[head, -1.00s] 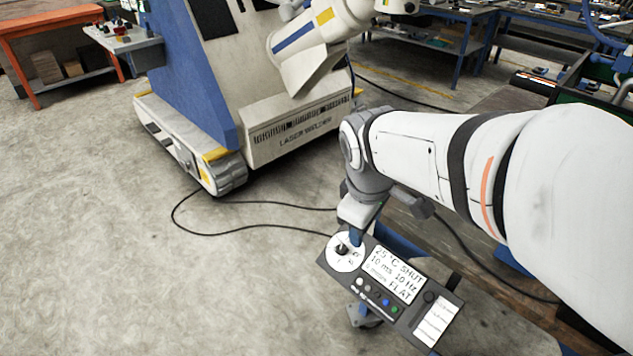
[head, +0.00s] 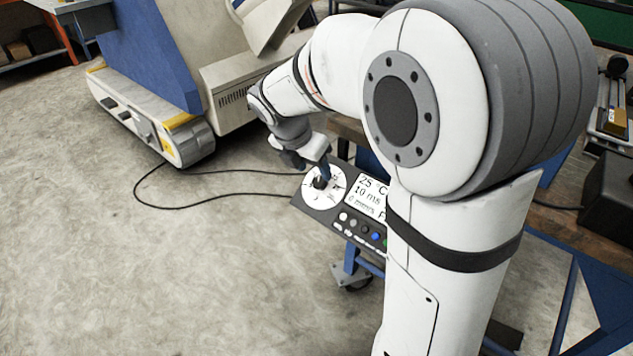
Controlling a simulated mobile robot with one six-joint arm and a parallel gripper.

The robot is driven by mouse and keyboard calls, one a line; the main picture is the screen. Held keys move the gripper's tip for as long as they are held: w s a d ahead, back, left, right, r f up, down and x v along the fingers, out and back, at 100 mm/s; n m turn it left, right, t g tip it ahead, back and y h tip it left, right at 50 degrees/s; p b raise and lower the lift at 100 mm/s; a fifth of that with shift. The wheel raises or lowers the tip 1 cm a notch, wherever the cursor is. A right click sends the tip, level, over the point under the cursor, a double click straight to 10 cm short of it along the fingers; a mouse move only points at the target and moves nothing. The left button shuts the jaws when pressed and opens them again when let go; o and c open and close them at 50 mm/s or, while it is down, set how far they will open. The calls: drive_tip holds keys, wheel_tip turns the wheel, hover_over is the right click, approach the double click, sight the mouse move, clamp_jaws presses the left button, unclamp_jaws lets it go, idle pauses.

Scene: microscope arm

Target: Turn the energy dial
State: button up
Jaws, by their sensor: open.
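The energy dial (head: 312,197) is a round white marked plate with a dark knob (head: 320,183) at its centre, at the left end of a grey control panel (head: 325,215). Whether a finger touches the knob is too small to tell. The panel's display (head: 368,194) shows "25 °C" and "10 ms". My arm hides the right part of the display and panel.
Coloured buttons (head: 364,229) sit below the display. The panel stands on a blue wheeled frame (head: 350,258). A large laser welder (head: 190,135) stands behind at left, with a black cable (head: 150,207) on the floor. The concrete floor at front left is clear.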

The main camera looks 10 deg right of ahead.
sight(319, 180)
drive_tip(key=b+x, duration=0.1)
drive_tip(key=x, duration=0.3)
drive_tip(key=shift+f, duration=0.3)
drive_tip(key=shift+c, duration=0.2)
drive_tip(key=c, duration=0.9)
